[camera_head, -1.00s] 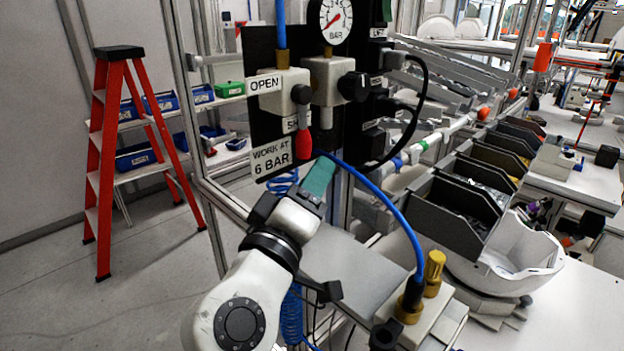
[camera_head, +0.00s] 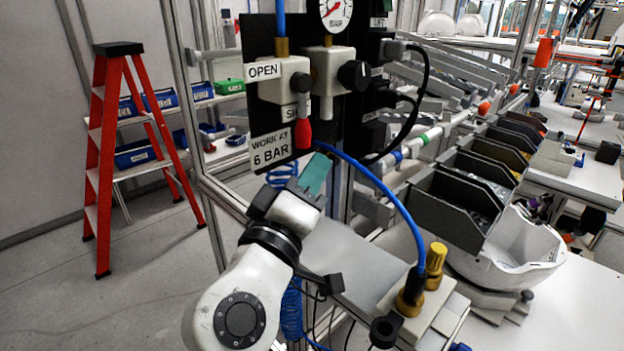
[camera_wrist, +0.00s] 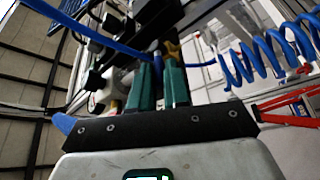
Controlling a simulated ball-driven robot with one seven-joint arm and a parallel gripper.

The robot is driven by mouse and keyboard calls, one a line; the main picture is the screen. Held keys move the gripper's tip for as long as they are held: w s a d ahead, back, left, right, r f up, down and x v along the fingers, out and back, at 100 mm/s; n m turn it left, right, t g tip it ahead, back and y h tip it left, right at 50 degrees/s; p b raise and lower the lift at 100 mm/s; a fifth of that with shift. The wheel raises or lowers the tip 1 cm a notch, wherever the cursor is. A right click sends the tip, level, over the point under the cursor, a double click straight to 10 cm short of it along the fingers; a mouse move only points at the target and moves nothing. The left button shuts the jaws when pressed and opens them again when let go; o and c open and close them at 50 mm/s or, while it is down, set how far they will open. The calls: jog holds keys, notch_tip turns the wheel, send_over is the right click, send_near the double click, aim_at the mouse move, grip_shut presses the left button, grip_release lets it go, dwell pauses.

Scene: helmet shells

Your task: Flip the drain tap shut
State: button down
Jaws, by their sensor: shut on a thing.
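My gripper (camera_head: 318,172) has teal fingers and points up, just under the black panel's lower edge. In the wrist view its two fingers (camera_wrist: 160,84) are nearly together, with a thin blue piece (camera_wrist: 157,66) between the tips. A brass-coloured part (camera_wrist: 172,48) shows just beyond the tips. These look like the drain tap's lever and body, but the tap is mostly hidden in the head view. A separate red lever (camera_head: 303,133) on the panel hangs down by a partly covered "SH…" label, apart from my fingers.
The black panel (camera_head: 262,118) carries white valve bodies, a pressure gauge (camera_head: 336,12) and an "OPEN" label. A blue hose (camera_head: 380,185) arcs close to my fingers, and a coiled blue hose (camera_wrist: 262,52) hangs nearby. Dark bins (camera_head: 452,205) and a white shell (camera_head: 522,245) stand right.

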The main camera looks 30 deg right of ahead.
jog(key=shift+f, duration=0.1)
jog(key=c, duration=1.1)
grip_release()
jog(key=shift+a, duration=0.1)
jog(key=b+v, duration=0.3)
jog(key=v, duration=0.7)
jog(key=shift+s+a+f, duration=0.15)
jog(key=shift+s+a, duration=0.05)
jog(key=shift+s, duration=0.05)
